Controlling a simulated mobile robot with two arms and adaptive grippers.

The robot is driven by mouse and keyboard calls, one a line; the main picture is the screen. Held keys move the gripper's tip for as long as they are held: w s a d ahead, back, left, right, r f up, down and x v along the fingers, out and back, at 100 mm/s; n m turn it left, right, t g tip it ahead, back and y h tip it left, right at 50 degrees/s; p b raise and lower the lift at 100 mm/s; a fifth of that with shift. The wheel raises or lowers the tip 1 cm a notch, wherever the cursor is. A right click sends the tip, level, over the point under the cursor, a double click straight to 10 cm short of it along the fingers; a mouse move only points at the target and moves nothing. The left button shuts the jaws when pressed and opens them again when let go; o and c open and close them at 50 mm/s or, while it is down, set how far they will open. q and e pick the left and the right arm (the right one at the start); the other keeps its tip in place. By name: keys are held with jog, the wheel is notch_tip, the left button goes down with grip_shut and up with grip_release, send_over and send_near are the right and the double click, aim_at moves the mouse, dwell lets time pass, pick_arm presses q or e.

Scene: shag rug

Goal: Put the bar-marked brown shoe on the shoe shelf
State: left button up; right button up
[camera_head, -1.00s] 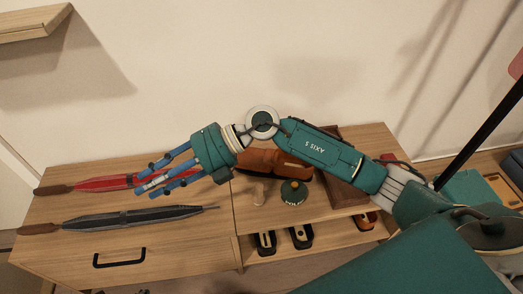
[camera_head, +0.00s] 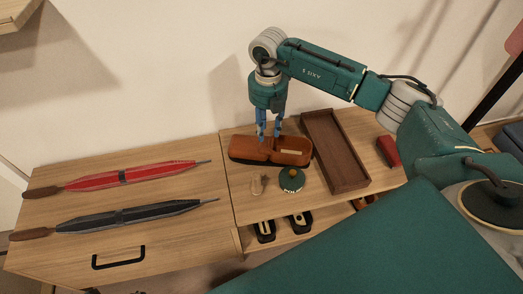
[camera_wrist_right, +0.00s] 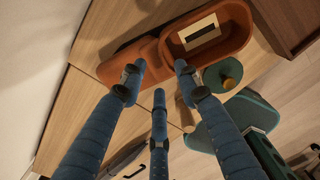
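The brown shoe (camera_head: 246,150) lies on the cabinet top near the wall, toe to the left, with a pale bar mark on its insole. In the right wrist view the same shoe (camera_wrist_right: 234,36) shows its mark clearly. My right gripper (camera_head: 268,137) points down at the middle of the shoe; its fingers are spread and hold nothing. In the right wrist view its fingertips (camera_wrist_right: 158,72) overlap the shoe's edge; I cannot tell whether they touch. The open lower shelf (camera_head: 285,243) under the top holds dark shoes (camera_head: 300,223). My left gripper is not in view.
A green round tin (camera_head: 292,181) and a small wooden item (camera_head: 258,185) stand in front of the shoe. A dark wooden tray (camera_head: 334,150) lies to its right, then a red object (camera_head: 388,151). Red (camera_head: 140,174) and black (camera_head: 130,215) umbrellas lie left.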

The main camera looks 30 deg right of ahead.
aim_at(268, 139)
notch_tip(268, 139, down, 5)
jog(key=shift+s+d+b, duration=0.1)
jog(key=shift+s+b, duration=0.05)
jog(key=shift+b, duration=0.45)
grip_shut()
jog(key=shift+r, duration=0.1)
